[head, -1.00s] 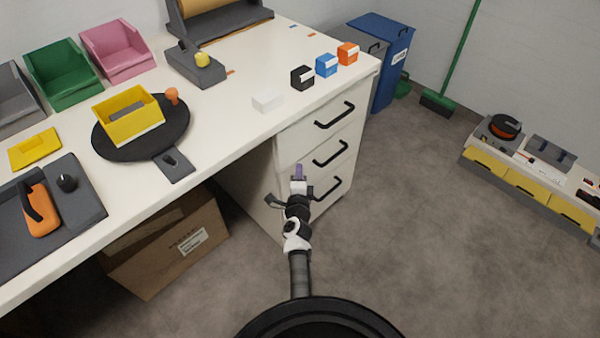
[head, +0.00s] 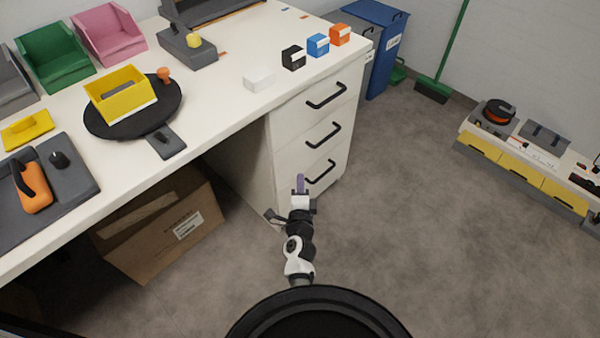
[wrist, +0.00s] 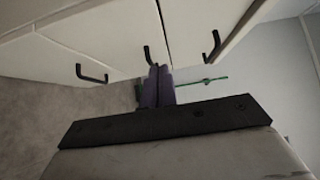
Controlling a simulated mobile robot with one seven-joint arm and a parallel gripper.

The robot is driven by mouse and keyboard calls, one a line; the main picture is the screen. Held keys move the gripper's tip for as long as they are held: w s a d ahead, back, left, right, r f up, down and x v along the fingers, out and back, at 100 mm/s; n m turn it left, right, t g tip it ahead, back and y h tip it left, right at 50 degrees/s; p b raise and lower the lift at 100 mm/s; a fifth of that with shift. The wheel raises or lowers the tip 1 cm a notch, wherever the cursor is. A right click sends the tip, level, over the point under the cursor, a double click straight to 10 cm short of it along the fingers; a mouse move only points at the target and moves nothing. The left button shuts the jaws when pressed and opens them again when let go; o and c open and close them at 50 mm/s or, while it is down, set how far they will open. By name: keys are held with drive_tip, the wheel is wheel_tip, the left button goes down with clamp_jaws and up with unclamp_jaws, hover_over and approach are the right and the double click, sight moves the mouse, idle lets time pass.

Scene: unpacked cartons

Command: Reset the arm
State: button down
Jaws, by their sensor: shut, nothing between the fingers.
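My gripper (head: 300,184) is in the lower middle of the head view, in front of the white drawer unit (head: 288,120) under the bench. Its purple fingers point away from my body and overlap the lowest drawer handle (head: 321,172) in the picture. In the wrist view the fingers (wrist: 158,86) are together, with nothing between them. The drawer handles show around them there, and I cannot tell the exact gap to the drawer fronts. My arm is folded close in front of my round base.
The bench (head: 225,90) carries a yellow bin (head: 122,100) on a black turntable and several small boxes. An open carton (head: 160,232) lies under it. A low shelf unit (head: 530,165) is at right. The floor between is clear.

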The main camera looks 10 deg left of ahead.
drive_tip(key=shift+s+d, duration=0.1)
drive_tip(key=shift+s, duration=0.45)
